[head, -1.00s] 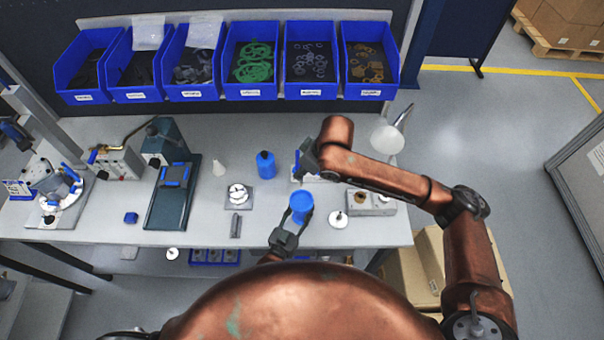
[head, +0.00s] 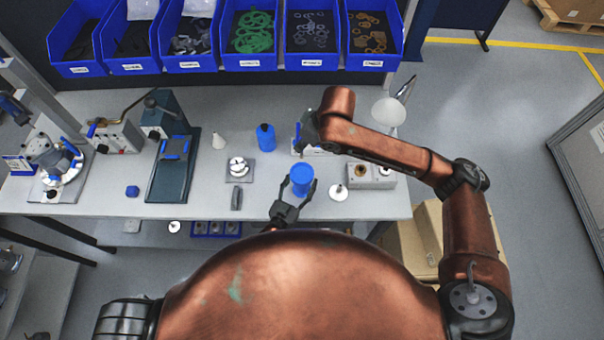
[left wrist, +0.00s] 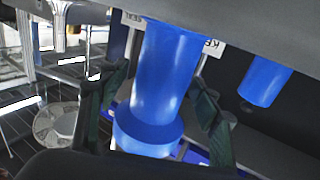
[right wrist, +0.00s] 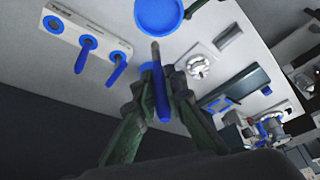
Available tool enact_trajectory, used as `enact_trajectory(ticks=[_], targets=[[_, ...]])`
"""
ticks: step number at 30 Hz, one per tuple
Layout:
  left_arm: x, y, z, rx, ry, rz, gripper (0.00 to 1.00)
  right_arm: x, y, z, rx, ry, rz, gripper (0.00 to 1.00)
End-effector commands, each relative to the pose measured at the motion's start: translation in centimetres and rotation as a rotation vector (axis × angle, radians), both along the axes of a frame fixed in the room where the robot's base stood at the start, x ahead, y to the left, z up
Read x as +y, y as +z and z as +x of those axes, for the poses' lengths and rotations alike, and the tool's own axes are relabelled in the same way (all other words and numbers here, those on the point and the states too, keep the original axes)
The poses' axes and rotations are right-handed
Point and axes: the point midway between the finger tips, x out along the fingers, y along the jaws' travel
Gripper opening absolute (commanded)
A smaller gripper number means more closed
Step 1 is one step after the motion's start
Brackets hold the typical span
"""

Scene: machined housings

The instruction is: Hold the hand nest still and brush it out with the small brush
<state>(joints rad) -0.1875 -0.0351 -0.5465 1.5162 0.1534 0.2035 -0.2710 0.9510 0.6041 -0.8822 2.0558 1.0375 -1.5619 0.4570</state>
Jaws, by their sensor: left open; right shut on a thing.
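The hand nest (head: 302,180) looks like an upright blue cylinder with a wide rim, standing near the bench's front edge. My left gripper (head: 299,186) is open, with a finger on each side of it. In the left wrist view the hand nest (left wrist: 165,80) appears upside down between the spread fingers; I cannot tell if they touch it. My right gripper (right wrist: 160,82) is shut on the small brush (right wrist: 161,98), which has a blue handle and a brownish tip. The nest's blue round top (right wrist: 158,14) shows beyond that tip. In the head view my right gripper (head: 304,142) is behind the nest.
A blue bottle (head: 266,138) stands behind and left of the nest. A grey plate with a white round fixture (head: 238,168) is to the left. A white disc (head: 338,193) lies to the right. A white rack (right wrist: 62,28) holds blue-handled tools. Blue bins (head: 248,60) line the back.

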Motion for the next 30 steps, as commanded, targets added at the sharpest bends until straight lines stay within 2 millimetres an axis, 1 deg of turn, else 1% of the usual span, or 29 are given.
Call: enact_trajectory(ticks=[5, 12, 15, 18, 23, 30], targets=[[1.0, -0.2, -1.9, 0.004, 0.001, 0.002, 0.58, 0.0, 0.0, 0.0, 0.000, 0.000, 0.000, 0.00], [3.1, -0.2, -6.5, 0.004, 0.000, 0.002, 0.58, 0.0, 0.0, 0.0, 0.000, 0.000, 0.000, 0.00], [3.9, -0.1, -8.2, 0.003, 0.000, 0.003, 0.58, 0.0, 0.0, 0.0, 0.000, 0.000, 0.000, 0.00], [4.6, -0.1, -9.4, 0.001, 0.000, 0.002, 0.58, 0.0, 0.0, 0.0, 0.000, 0.000, 0.000, 0.00], [5.0, 0.0, -10.5, 0.001, 0.000, 0.000, 0.58, 0.0, 0.0, 0.0, 0.000, 0.000, 0.000, 0.00], [5.1, 0.0, -10.7, 0.000, 0.000, -0.001, 0.58, 0.0, 0.0, 0.0, 0.000, 0.000, 0.000, 0.00]])
